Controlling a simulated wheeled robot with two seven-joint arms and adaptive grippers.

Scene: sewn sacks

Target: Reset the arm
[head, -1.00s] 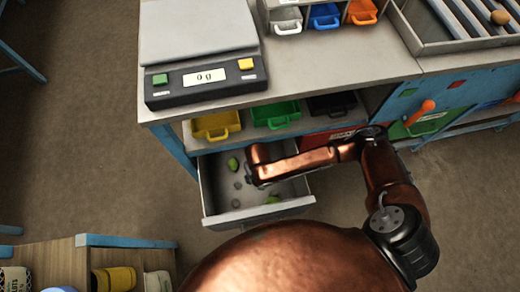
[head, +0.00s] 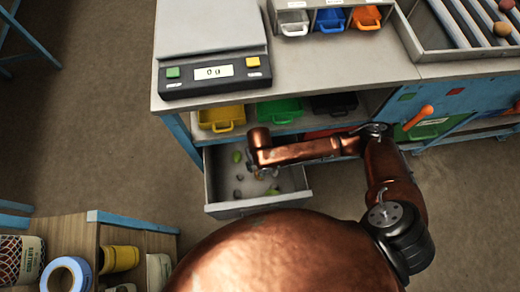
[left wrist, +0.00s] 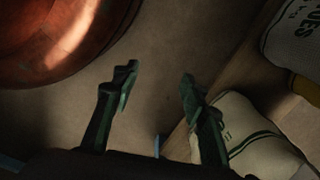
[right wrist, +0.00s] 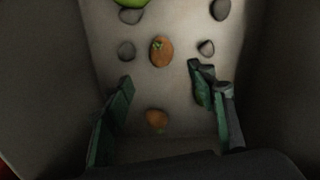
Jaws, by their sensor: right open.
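My right arm (head: 310,150) reaches in the head view over an open grey drawer (head: 296,200); its fingers are mostly hidden under the wrist there. In the right wrist view my right gripper (right wrist: 165,105) is open inside the drawer. A brown-orange vegetable with a green top (right wrist: 161,52) lies ahead of the fingers, and another orange one (right wrist: 156,119) lies between them, with no visible grip on it. My left gripper (left wrist: 158,80) is open and empty above the floor in the left wrist view. My left arm is not seen in the head view.
Grey stones (right wrist: 206,48) and a green item (right wrist: 130,14) lie in the drawer. A scale (head: 213,70) stands on the workbench above it. A pale sack (left wrist: 250,135) lies near my left gripper.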

